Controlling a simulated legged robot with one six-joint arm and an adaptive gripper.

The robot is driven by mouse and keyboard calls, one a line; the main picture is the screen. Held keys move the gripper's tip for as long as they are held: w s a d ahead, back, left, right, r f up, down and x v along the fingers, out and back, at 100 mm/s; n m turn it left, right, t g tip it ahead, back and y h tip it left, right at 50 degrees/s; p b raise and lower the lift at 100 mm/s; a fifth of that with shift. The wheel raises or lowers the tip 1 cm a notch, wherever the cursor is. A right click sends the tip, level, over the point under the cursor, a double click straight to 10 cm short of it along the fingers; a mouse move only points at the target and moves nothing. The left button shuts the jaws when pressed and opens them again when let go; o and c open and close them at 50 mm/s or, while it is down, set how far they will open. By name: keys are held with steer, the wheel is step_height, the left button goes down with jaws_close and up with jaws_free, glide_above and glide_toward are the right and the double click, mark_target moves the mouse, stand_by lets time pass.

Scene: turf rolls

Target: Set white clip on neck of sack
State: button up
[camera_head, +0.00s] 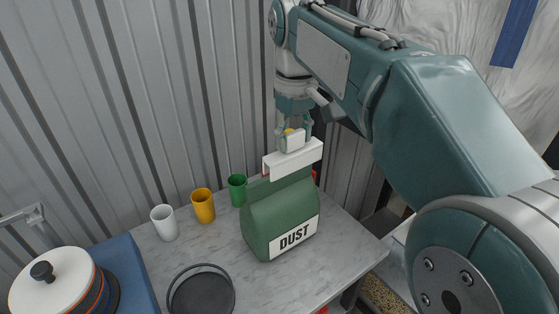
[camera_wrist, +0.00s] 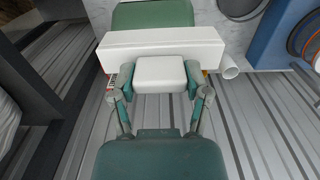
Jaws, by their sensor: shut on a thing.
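The green sack (camera_head: 279,220) labelled DUST stands upright on the table. The white clip (camera_head: 293,159) is a long bar lying across the top of the sack in the head view. My gripper (camera_head: 294,138) is above the sack, its fingers shut on the clip's white block-shaped handle. In the wrist view my gripper (camera_wrist: 160,84) holds this handle between its fingertips, and the clip's bar (camera_wrist: 160,48) spans in front of the green sack (camera_wrist: 152,15). The sack's neck is hidden behind the bar, so I cannot tell how far the clip sits over it.
White (camera_head: 164,223), yellow (camera_head: 203,206) and green (camera_head: 237,190) cups stand in a row left of the sack. A dark round pan (camera_head: 203,293) is at the front. A corrugated wall closes the back.

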steer(key=w+f, duration=0.2)
steer(key=w+a+f, duration=0.1)
steer(key=w+f, duration=0.1)
steer(key=w+a+f, duration=0.1)
steer(key=w+f, duration=0.1)
steer(key=shift+w+a+f, duration=0.1)
steer(key=shift+w, duration=0.05)
steer(key=shift+w+a+f, duration=0.1)
steer(key=shift+w+f, duration=0.05)
steer(key=shift+f, duration=0.8)
steer(key=shift+w+f, duration=0.15)
steer(key=shift+f, duration=0.8)
steer(key=o, duration=1.2)
steer(key=shift+f, duration=0.1)
steer(key=shift+o, duration=0.2)
